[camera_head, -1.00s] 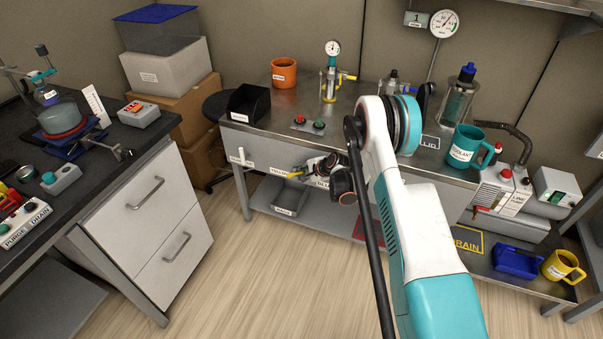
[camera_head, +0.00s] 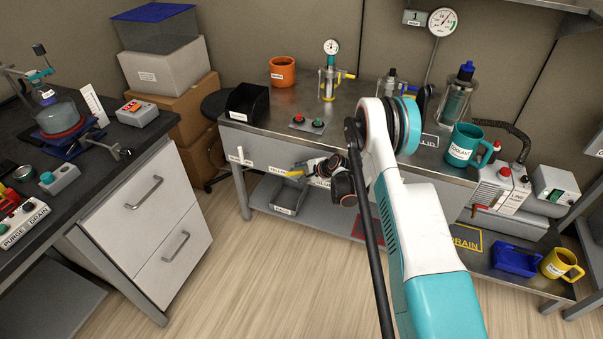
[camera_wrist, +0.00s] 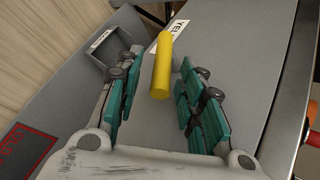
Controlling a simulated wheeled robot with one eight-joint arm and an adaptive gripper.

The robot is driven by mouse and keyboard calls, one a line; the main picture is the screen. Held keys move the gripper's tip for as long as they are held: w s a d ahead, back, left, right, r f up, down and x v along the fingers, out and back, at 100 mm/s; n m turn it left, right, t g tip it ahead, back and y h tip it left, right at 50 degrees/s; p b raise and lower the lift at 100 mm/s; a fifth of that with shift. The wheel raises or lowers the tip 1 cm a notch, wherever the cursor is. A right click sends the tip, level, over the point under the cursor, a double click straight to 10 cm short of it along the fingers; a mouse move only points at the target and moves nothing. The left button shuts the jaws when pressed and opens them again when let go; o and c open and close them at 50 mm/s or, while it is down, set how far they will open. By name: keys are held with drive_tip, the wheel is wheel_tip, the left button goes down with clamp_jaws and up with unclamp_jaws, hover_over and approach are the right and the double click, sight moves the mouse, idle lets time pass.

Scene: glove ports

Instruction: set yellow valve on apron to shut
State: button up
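The yellow valve's handle (camera_wrist: 162,66) is a yellow bar in the wrist view, lying lengthwise between and a little beyond the fingers of my gripper (camera_wrist: 156,98). The gripper is open, with teal-padded fingers on both sides of the bar and gaps showing on each side. A white label (camera_wrist: 180,36) beginning "YE" sits behind the bar, partly hidden by it. In the head view my gripper (camera_head: 309,168) is at the bench's front apron (camera_head: 258,150). There only a small bit of the yellow handle (camera_head: 294,173) shows beside the gripper.
A grey bin (camera_head: 288,198) stands on the lower shelf below the gripper. On the bench above are a black bin (camera_head: 247,103), a button box (camera_head: 307,124) and a teal mug (camera_head: 467,146). A drawer unit (camera_head: 160,215) is at left, with clear floor between.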

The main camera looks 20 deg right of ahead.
drive_tip(key=v, duration=1.2)
drive_tip(key=shift+f, duration=0.1)
drive_tip(key=shift+c, duration=0.5)
